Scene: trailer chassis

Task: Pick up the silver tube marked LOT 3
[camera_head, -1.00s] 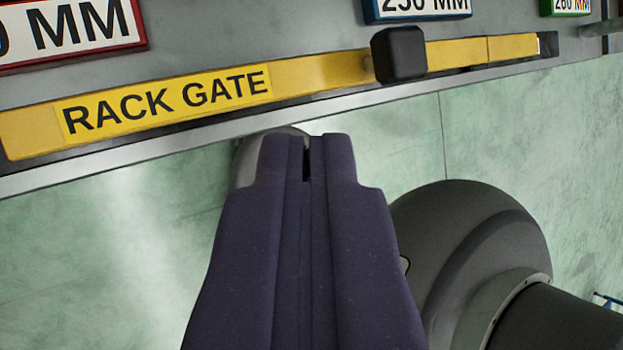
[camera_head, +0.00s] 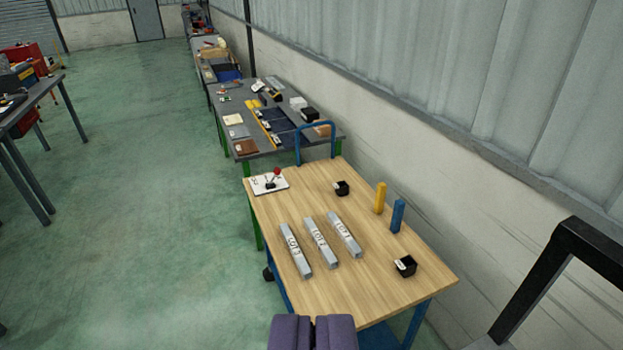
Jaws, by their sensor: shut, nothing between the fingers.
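Three silver tubes lie side by side on a wooden-topped cart (camera_head: 355,290). The left tube (camera_head: 296,251) appears to read LOT 3. The middle tube (camera_head: 321,243) appears to read LOT 2 and the right tube (camera_head: 344,235) LOT 1; the small lettering is hard to read. My gripper (camera_head: 313,320) shows at the bottom edge, shut and empty. In the picture it is in front of the cart's near edge, below the tubes and apart from them.
On the cart are a white plate with a red-knobbed lever (camera_head: 269,182), two small black blocks (camera_head: 405,266), and yellow (camera_head: 380,198) and blue (camera_head: 397,216) upright posts. A black frame (camera_head: 545,270) stands at right by the wall.

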